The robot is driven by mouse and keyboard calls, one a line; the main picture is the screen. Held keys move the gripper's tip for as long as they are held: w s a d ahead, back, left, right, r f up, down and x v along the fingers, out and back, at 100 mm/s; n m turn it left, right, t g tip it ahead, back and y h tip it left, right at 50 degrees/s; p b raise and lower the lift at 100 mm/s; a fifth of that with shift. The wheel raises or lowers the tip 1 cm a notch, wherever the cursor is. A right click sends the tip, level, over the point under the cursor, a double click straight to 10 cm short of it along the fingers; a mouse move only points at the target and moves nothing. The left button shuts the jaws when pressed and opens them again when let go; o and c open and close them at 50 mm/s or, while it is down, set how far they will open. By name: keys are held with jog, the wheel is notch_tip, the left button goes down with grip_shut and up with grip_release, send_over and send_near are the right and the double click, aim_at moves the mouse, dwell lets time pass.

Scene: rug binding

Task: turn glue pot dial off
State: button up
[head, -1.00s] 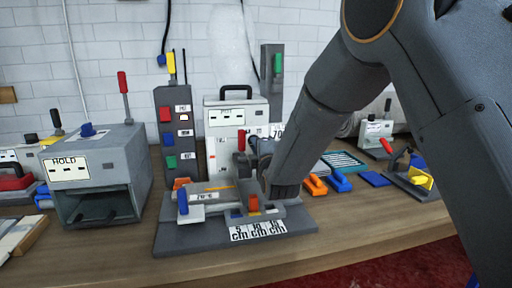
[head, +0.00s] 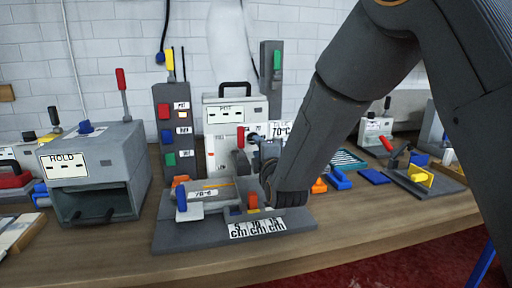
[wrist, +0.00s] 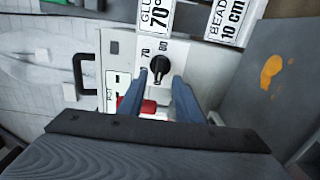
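The glue pot (head: 225,118) is a pale box with a black handle and a POT label, standing at the back of the bench. Its black dial (wrist: 159,65) shows in the wrist view on the white front panel, with printed numbers, one reading 70, beside it. My gripper (wrist: 158,86) is open, its two blue-grey fingers apart and pointing at the dial, one on each side of its lower end. I cannot tell whether they touch it. Nothing is held.
A red part (wrist: 147,106) lies between the fingers, below the dial. The switch column (head: 172,130) stands left of the pot. The HOLD box (head: 95,172) is further left.

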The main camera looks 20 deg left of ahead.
jog(key=shift+v, duration=1.65)
